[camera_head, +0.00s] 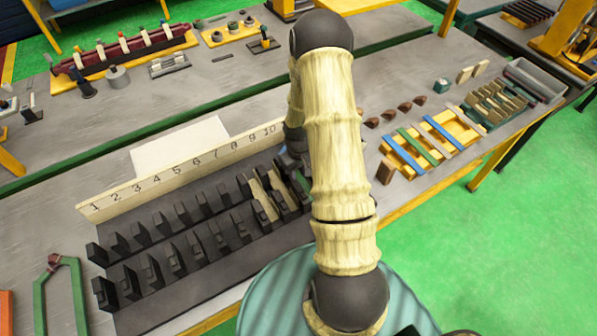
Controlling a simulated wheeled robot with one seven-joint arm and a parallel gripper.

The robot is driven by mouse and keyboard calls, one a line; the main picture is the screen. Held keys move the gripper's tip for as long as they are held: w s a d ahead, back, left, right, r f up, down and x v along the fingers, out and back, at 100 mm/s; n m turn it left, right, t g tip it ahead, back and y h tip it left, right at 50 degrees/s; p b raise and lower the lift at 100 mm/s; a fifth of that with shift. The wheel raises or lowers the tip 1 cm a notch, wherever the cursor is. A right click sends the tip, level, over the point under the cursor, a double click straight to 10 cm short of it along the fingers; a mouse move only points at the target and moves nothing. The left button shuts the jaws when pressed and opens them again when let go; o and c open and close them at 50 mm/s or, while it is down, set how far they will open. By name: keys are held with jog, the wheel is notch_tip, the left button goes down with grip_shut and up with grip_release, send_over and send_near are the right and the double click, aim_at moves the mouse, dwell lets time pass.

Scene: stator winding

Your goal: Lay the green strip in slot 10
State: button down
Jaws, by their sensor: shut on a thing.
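The dark stator block (215,285) lies on the near bench with two rows of black teeth. A cream board (165,183) behind it is numbered 1 to 10, and number 10 is at its right end. A green strip (299,187) shows at the right end of the teeth, near the slot 10 end. My gripper (294,162) is just above and behind that strip, mostly hidden by my arm. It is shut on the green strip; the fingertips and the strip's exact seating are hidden.
Cream pieces (262,200) sit among the teeth left of the green strip. A yellow rack (450,128) at right holds blue strips (403,155) and another green strip (418,146). Brown wedges (388,115) lie behind it. A white sheet (178,146) lies behind the board.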

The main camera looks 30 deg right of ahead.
jog(key=c, duration=1.1)
grip_release()
jog(key=shift+o, duration=0.2)
jog(key=shift+r+p, duration=0.65)
jog(key=shift+r, duration=0.25)
notch_tip(320, 180, up, 7)
jog(key=p, duration=0.5)
jog(key=shift+r, duration=0.15)
jog(key=shift+r, duration=0.15)
notch_tip(320, 180, up, 17)
jog(key=b, duration=0.4)
send_over(298, 176)
jog(key=shift+s+r, duration=0.1)
jog(key=shift+s, duration=0.05)
